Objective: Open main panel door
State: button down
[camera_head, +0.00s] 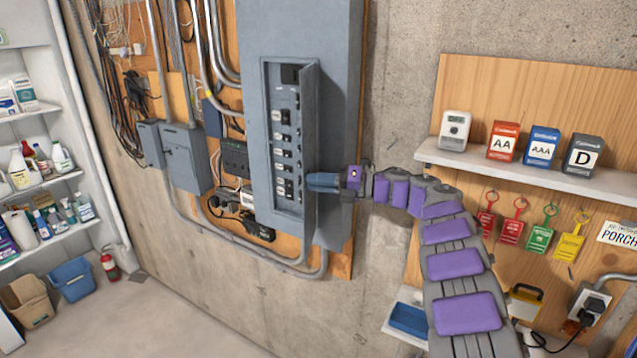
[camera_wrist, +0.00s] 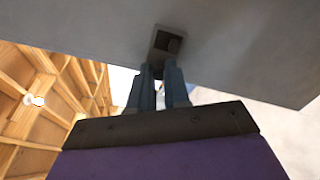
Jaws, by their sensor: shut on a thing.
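The grey main electrical panel (camera_head: 300,30) is mounted on the wall in the head view. Its narrow door (camera_head: 310,130) stands swung out to the right, nearly edge-on to me, and rows of black breakers (camera_head: 283,140) show inside. My gripper (camera_head: 318,182) is at the door's outer side, partly hidden by it. In the wrist view the grey door face (camera_wrist: 235,50) fills the upper part. My gripper's two fingers (camera_wrist: 160,72) are closed on the small dark door latch (camera_wrist: 168,42).
A shelf (camera_head: 540,172) with battery boxes and hanging coloured tags (camera_head: 540,238) is right of the panel, behind my arm. Grey boxes (camera_head: 185,155) and conduits are left. A fire extinguisher (camera_head: 109,266) and bins stand far left. The floor below is clear.

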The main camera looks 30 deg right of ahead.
jog(key=shift+f, duration=0.15)
jog(key=c, duration=1.4)
grip_release()
jog(key=shift+w, duration=0.1)
jog(key=shift+c, duration=0.2)
jog(key=o, duration=0.3)
jog(key=shift+w+d, duration=0.15)
jog(key=shift+d, duration=0.05)
jog(key=shift+o, duration=0.2)
jog(key=shift+s, duration=0.2)
jog(key=b+v, duration=0.2)
jog(key=v, duration=1.5)
jog(key=shift+d, duration=0.2)
